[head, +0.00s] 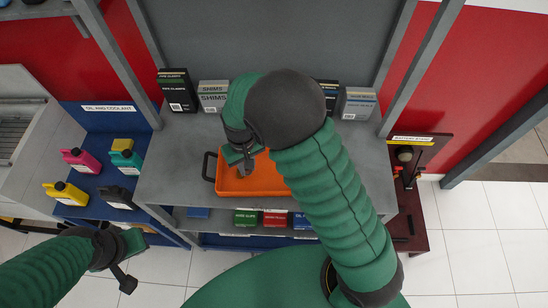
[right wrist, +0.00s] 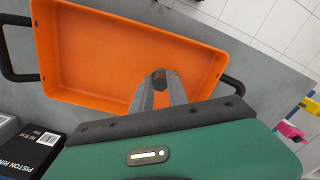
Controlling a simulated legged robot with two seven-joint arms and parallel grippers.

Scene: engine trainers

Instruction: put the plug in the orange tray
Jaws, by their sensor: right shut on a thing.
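The orange tray (head: 262,181) lies on the grey table, partly hidden by my right arm in the head view. Its open inside and rim (right wrist: 65,60) fill the upper left of the right wrist view. My right gripper (head: 243,168) is over the left part of the tray. In the right wrist view its fingers (right wrist: 158,88) are shut on a small dark plug (right wrist: 158,77), in front of the tray's floor. The height of the plug above the floor is hard to tell. My left gripper (head: 132,268) is at the lower left, away from the table; its jaw opening is unclear.
Small boxes (head: 213,96) line the back of the grey table (head: 165,185). Coloured bottles (head: 80,160) stand on a blue shelf at the left. More boxes (head: 246,218) sit on a shelf below the front edge. A dark red stand (head: 405,215) is at the right.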

